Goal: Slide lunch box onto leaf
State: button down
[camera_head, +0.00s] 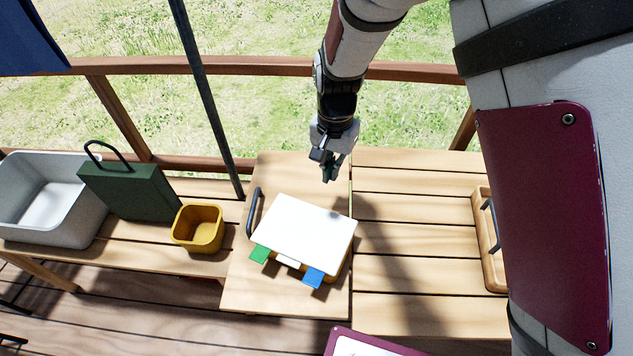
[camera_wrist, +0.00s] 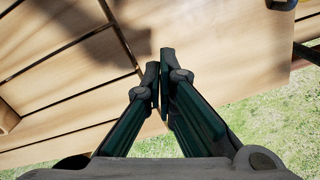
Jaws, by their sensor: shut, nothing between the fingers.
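A white-topped box (camera_head: 305,233), which looks like the lunch box, lies flat on a smooth wooden panel (camera_head: 245,290). Green, white and blue tabs stick out along its near side. The panel has a dark handle (camera_head: 254,212) at its left and meets a slatted tabletop (camera_head: 425,235) on its right. I cannot tell for certain which of these is the leaf. My gripper (camera_head: 331,175) is shut and empty, beyond the box, near the far edge of the panel. The wrist view shows its fingers (camera_wrist: 164,80) together over bare wood, with the box out of view.
A dark green case (camera_head: 130,190) with a loop handle, a yellow cup (camera_head: 200,228) and a grey bin (camera_head: 50,195) stand at the left. A wooden tray (camera_head: 490,235) sits at the right. A railing runs behind, with a thin post. The slatted top's middle is clear.

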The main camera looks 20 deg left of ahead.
aim_at(330, 201)
notch_tip(330, 201, down, 10)
jog(key=shift+r, duration=0.15)
jog(key=s, duration=0.2)
jog(key=shift+s+a+r, duration=0.15)
jog(key=shift+s+r, duration=0.2)
jog(key=shift+s+a, duration=0.1)
jog(key=shift+s, duration=0.55)
jog(key=s, duration=0.1)
jog(key=s+p, duration=0.2)
jog(key=shift+s+a, duration=0.25)
jog(key=shift+s, duration=0.05)
jog(key=shift+f, duration=0.1)
jog(key=shift+w, duration=0.1)
